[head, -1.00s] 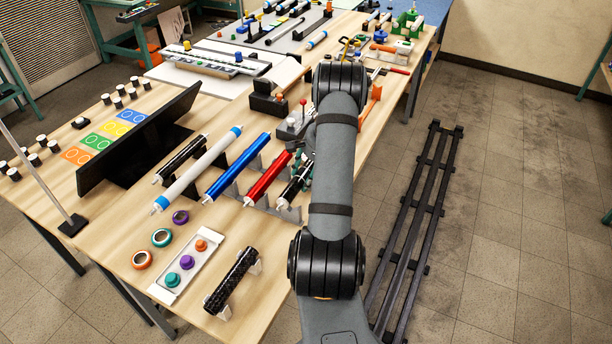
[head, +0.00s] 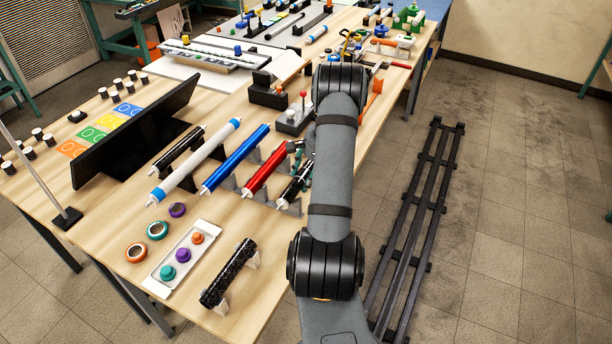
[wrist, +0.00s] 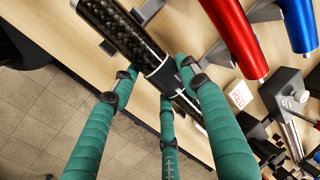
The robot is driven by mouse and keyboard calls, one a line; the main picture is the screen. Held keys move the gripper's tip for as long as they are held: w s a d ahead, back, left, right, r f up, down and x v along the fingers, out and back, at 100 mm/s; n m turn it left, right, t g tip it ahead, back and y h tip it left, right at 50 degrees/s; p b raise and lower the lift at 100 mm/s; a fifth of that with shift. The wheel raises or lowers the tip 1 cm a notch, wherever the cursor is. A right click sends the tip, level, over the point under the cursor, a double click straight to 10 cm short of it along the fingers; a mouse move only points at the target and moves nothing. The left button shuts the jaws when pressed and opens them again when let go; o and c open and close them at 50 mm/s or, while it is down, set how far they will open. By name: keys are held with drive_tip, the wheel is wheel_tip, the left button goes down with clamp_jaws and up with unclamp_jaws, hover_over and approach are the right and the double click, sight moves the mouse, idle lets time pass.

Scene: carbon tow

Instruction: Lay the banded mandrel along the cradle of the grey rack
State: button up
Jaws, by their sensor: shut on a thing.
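My gripper (wrist: 158,82) has green fingers and is shut around the end of a black woven-pattern banded mandrel (wrist: 122,32). A pale ring and a black collar show near the held end. In the head view the banded mandrel (head: 294,188) lies slanted beside the red mandrel, partly behind my arm, which hides most of the gripper. The grey rack (head: 289,207) shows as upright supports under the row of mandrels. Whether the banded mandrel touches its support or hangs just above it, I cannot tell.
The red mandrel (head: 266,172), blue mandrel (head: 236,160) and white blue-ended mandrel (head: 195,163) lie in a row close to its left. A short black cylinder (head: 229,272) rests on its own stand in front. Bare tabletop shows between them.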

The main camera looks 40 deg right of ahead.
drive_tip(key=shift+f+b, duration=0.5)
drive_tip(key=shift+b, duration=0.05)
drive_tip(key=o, duration=1.4)
drive_tip(key=shift+r, duration=0.1)
drive_tip(key=v, duration=1.2)
drive_tip(key=x, duration=1.2)
drive_tip(key=shift+r+p, duration=0.2)
drive_tip(key=shift+p, duration=0.2)
